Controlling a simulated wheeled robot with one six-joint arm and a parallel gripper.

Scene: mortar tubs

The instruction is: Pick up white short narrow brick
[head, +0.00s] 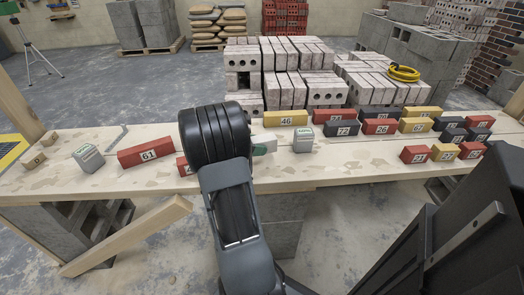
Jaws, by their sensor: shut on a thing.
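A white brick (267,139) shows in the head view just right of my black wrist, partly hidden by it, so its full shape cannot be seen. My gripper (261,147) is mostly hidden behind my wrist; a small green part shows against the brick. It is shut on the white brick over the wooden bench. I cannot tell whether the brick touches the bench top.
The bench (330,172) holds a red brick (146,152) marked 61, a yellow brick (286,118) marked 46, a pale grey block (304,138) close right, and several red, black and yellow bricks further right. Stacked pale bricks (285,88) stand behind.

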